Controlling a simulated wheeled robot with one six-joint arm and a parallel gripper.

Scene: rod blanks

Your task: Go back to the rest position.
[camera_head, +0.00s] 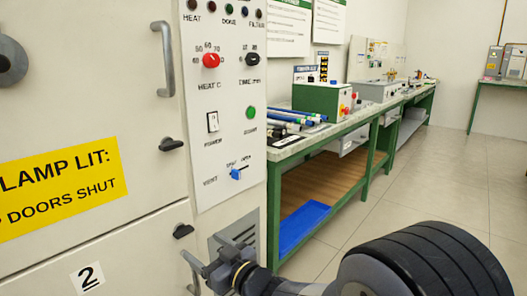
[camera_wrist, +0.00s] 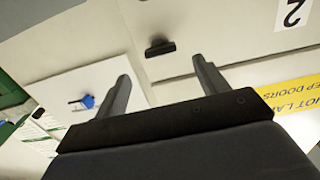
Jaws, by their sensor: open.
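My gripper (camera_head: 214,270) is at the bottom of the head view, in front of the cabinet's lower part. In the wrist view my gripper (camera_wrist: 163,70) shows two dark fingers spread apart with nothing between them. Beyond them is the pale cabinet front with a black latch (camera_wrist: 160,48), seen upside down. I cannot tell how far the fingertips are from the cabinet. The rest position is not marked in either view.
The cabinet (camera_head: 90,85) fills the left, with a vertical handle (camera_head: 165,60), black latches (camera_head: 171,144) and a control panel (camera_head: 225,110). A green-framed bench (camera_head: 330,140) with blue rods and a green box (camera_head: 322,102) runs along the wall. Tiled floor (camera_head: 440,165) is clear at right.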

